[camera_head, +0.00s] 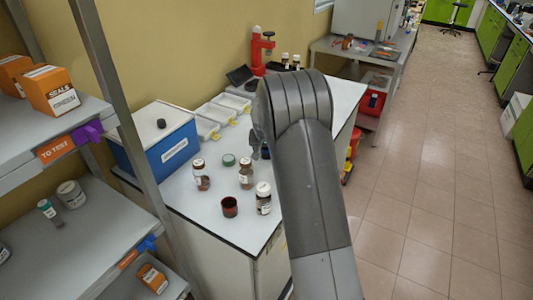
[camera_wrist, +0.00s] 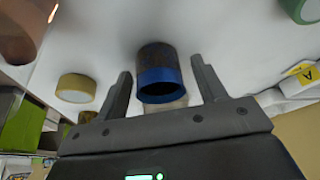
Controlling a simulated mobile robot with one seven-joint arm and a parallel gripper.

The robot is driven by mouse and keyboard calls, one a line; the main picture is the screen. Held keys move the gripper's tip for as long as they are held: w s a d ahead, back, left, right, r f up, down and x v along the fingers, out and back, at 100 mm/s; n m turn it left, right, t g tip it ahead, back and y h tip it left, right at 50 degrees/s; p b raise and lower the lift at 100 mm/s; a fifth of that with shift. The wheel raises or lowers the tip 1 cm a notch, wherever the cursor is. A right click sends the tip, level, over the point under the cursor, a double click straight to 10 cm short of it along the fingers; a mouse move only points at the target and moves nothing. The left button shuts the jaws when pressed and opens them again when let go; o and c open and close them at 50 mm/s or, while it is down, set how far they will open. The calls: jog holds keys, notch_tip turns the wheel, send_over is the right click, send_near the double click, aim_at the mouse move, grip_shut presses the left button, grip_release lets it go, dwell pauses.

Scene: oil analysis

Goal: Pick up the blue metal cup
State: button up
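In the wrist view, the blue metal cup (camera_wrist: 158,78) stands on the white surface, with a bright blue band around its near end and a darker, mottled body. Its dark opening faces my camera. My gripper (camera_wrist: 163,80) is open, with one finger on each side of the cup. Gaps show between the cup and both fingers, and nothing is held.
A blue box (camera_head: 160,143) stands at left. A metal shelf post (camera_head: 122,110) rises in front.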

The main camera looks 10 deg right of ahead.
jog(key=c, duration=1)
jog(key=shift+o, duration=0.2)
jog(key=shift+r, duration=0.15)
